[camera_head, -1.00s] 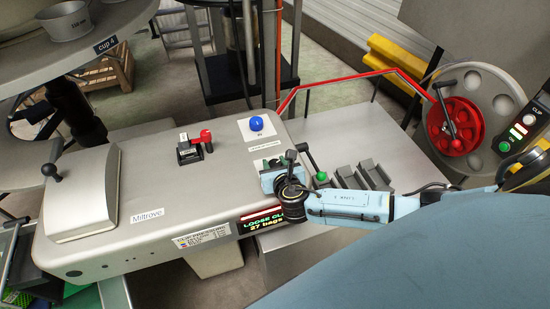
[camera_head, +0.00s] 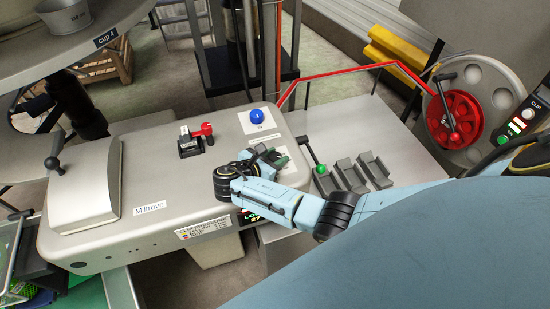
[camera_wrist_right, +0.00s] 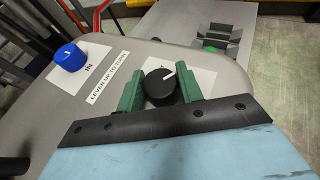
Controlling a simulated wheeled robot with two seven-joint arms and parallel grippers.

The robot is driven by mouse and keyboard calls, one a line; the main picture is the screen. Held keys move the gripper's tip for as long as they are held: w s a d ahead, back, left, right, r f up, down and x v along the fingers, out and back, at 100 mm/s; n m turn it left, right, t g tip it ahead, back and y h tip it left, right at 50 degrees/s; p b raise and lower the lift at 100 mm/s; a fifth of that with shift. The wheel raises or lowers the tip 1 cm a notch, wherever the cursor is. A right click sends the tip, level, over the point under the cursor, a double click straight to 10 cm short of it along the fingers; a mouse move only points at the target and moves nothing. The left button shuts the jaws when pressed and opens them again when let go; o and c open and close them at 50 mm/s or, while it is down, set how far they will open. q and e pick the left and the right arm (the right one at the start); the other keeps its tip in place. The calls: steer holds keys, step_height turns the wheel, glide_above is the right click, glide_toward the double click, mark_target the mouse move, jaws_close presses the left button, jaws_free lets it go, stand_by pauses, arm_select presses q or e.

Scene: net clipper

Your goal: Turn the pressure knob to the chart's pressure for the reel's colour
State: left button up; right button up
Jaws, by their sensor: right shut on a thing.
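The pressure knob (camera_wrist_right: 160,88) is black with a white pointer line, on a white label plate in the right wrist view. The line points to the upper right there. My right gripper (camera_wrist_right: 159,84) has its green fingers on both sides of the knob, shut on it. In the head view my right gripper (camera_head: 266,155) is over the machine top and mostly hides the knob. The chart (camera_head: 203,225) is a small label with coloured marks on the machine's front face, too small to read. The reel (camera_head: 455,120) is red, at the right. My left gripper is not in view.
A blue knob (camera_head: 257,116) marked IN sits just behind. A red-handled switch (camera_head: 196,140) is on the machine top (camera_head: 165,180).

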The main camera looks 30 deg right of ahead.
steer(key=shift+f+m+g+h+b, duration=0.1)
steer(key=shift+m+g+h+b, duration=0.2)
steer(key=shift+m+g+b, duration=2)
steer(key=shift+g+p, duration=0.3)
steer(key=shift+g, duration=0.3)
steer(key=o, duration=1)
steer(key=shift+d, duration=0.1)
steer(key=b+v, duration=0.2)
steer(key=v, duration=1.1)
steer(key=shift+r, duration=0.25)
